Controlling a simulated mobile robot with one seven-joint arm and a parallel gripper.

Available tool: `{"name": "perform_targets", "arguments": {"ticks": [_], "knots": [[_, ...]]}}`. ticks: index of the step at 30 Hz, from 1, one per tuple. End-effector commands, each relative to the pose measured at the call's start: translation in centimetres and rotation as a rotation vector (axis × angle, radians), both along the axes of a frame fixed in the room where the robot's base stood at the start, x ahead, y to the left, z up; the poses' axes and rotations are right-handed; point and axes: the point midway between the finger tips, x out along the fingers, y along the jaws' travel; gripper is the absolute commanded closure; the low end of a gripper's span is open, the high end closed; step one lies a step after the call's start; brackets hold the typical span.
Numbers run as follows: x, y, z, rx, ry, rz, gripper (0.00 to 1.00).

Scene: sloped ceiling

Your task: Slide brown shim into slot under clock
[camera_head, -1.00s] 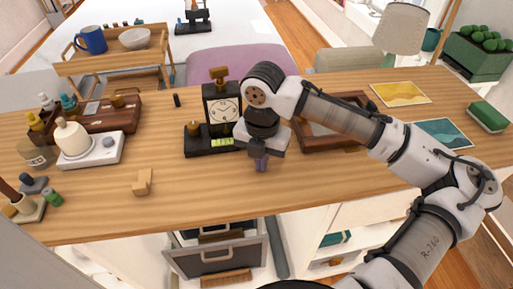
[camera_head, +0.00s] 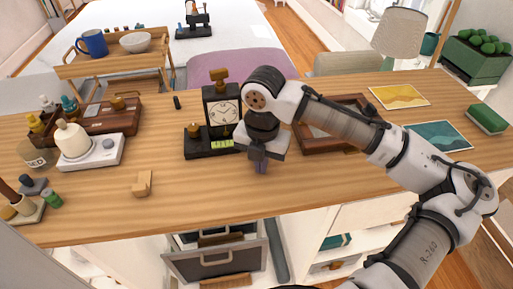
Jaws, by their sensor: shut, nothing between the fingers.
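The black clock (camera_head: 222,105) with a white dial and a brass knob on top stands upright at the middle of the wooden desk. Its dark base (camera_head: 200,149) carries a brass knob and a green level vial (camera_head: 222,144). The slot under the clock cannot be made out. A small tan-brown wedge-like block (camera_head: 142,184), which looks like the shim, lies on the desk to the front left of the clock. My gripper (camera_head: 261,167) points down just right of and in front of the clock's base, shut and empty. It is well to the right of the block.
A white device (camera_head: 91,152) with a rounded top and a brown rack of bottles stand at the left. A brown wooden frame (camera_head: 318,146) lies behind my arm. An open drawer (camera_head: 213,264) is below the desk's front edge. The desk between the block and my gripper is clear.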

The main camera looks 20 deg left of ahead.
Motion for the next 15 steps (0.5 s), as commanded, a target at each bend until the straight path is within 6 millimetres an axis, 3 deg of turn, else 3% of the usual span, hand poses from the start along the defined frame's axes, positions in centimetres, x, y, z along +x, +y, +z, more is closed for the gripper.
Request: {"name": "perform_targets", "arguments": {"ticks": [1, 15], "knots": [[-0.5, 0.0, -0.9, -0.009, 0.02, 0.005, 1.0], [-1.4, -0.7, 2.1, -0.011, 0.017, 0.005, 1.0]]}}
